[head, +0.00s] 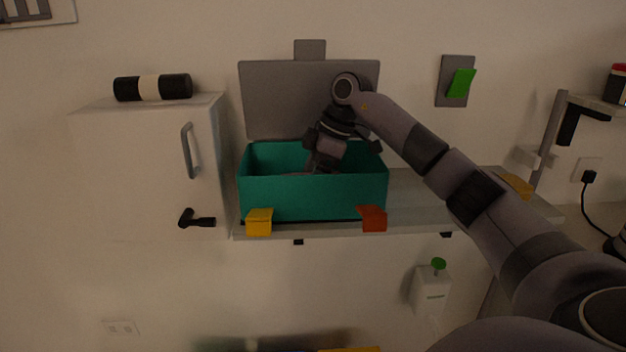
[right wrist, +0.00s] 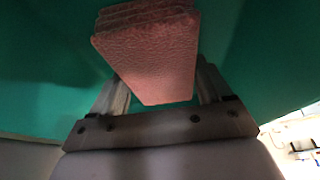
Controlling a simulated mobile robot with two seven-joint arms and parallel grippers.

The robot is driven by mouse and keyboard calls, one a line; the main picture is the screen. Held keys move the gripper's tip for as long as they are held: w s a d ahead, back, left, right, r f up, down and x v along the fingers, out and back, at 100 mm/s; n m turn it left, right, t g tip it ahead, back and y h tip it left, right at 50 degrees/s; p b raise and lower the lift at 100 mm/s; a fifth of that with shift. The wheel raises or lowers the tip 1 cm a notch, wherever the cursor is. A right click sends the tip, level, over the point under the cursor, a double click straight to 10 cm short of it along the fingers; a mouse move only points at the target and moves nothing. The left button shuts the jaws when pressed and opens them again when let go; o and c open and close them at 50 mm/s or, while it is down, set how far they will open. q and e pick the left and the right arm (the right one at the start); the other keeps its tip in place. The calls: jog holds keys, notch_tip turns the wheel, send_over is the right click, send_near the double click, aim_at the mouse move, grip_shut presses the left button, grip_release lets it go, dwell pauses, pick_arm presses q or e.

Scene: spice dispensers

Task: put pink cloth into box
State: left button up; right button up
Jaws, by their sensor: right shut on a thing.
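The teal box (head: 312,198) stands open on a shelf, its grey lid (head: 275,100) raised behind it. My right gripper (head: 322,166) reaches down from above into the box. In the right wrist view my right gripper (right wrist: 155,95) is shut on the pink cloth (right wrist: 150,50), a folded, layered, textured piece, with teal walls around it. Whether the cloth touches the box floor I cannot tell. My left gripper is not in view.
A white cabinet (head: 150,165) with a black-and-white roll (head: 152,87) on top stands left of the box. Yellow (head: 259,222) and red (head: 373,218) clips sit at the shelf's front edge. The shelf (head: 420,205) right of the box is largely clear.

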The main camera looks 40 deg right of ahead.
jog(key=o, duration=1)
jog(key=shift+r, duration=0.1)
jog(key=v, duration=0.7)
jog(key=shift+s+d+r, duration=0.1)
jog(key=shift+r, duration=0.05)
